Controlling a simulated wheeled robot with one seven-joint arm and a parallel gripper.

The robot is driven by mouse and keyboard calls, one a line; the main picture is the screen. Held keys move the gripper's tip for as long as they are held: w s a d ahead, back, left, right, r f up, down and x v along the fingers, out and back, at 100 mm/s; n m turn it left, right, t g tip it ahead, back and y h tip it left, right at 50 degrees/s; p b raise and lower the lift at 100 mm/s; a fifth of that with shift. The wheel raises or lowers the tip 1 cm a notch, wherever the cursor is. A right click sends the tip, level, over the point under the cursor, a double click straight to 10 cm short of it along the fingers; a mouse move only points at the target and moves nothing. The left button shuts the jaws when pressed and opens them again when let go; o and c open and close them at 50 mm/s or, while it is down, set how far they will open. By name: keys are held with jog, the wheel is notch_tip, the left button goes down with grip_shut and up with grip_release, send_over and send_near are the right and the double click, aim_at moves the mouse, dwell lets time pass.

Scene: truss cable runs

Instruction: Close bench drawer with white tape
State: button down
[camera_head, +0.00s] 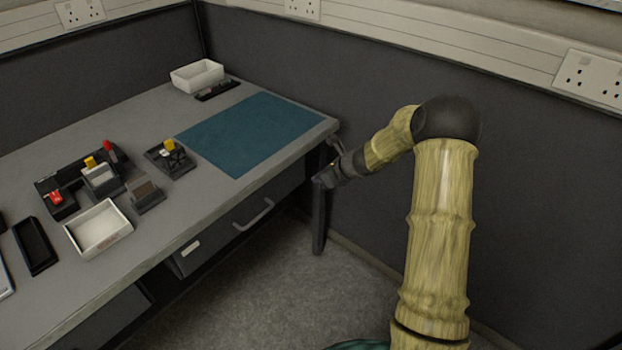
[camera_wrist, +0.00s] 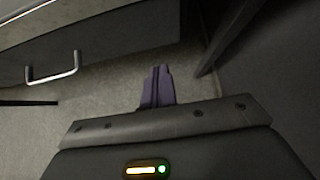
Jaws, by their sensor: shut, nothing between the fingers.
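The bench drawer (camera_head: 225,232) is a dark grey front under the bench top, with a light bar handle (camera_head: 254,216) and a small strip of white tape (camera_head: 191,245) left of the handle. I cannot tell whether it sits flush or stands out a little. The wrist view shows a drawer front (camera_wrist: 120,38) with a bar handle (camera_wrist: 54,72) at upper left; no tape shows there. My gripper (camera_head: 322,184) is at the bench's right end, near the leg, right of the drawer and apart from the handle. Its dark fingers (camera_wrist: 160,72) are together and empty.
The bench top (camera_head: 200,205) holds a teal mat (camera_head: 250,132), a white tray (camera_head: 98,228), a white bin (camera_head: 197,75) and several small holders. A dark bench leg (camera_head: 319,215) stands close to my gripper. A grey partition (camera_head: 540,170) is behind my arm. The floor (camera_head: 290,285) before the drawer is clear.

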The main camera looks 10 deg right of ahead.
jog(key=v, duration=0.6)
jog(key=shift+d+p, duration=0.2)
jog(key=shift+p, duration=0.2)
jog(key=shift+s+r, duration=0.1)
jog(key=s+a+r+n+g+h, duration=0.1)
jog(key=s+r+n+g+h, duration=0.15)
jog(key=s+n, duration=1.2)
jog(key=s+a+r+n+g+h, duration=0.2)
jog(key=s+r+n+h, duration=0.15)
jog(key=s+n, duration=1.05)
jog(key=w+p+v, duration=0.2)
jog(key=p+v, duration=0.8)
jog(key=w+p+v, duration=0.2)
jog(key=p+v, duration=0.8)
jog(key=p, duration=0.1)
jog(key=shift+s+d+r+m, duration=0.2)
jog(key=shift+s+r+m, duration=0.15)
jog(key=shift+r, duration=0.3)
jog(key=shift+w, duration=0.1)
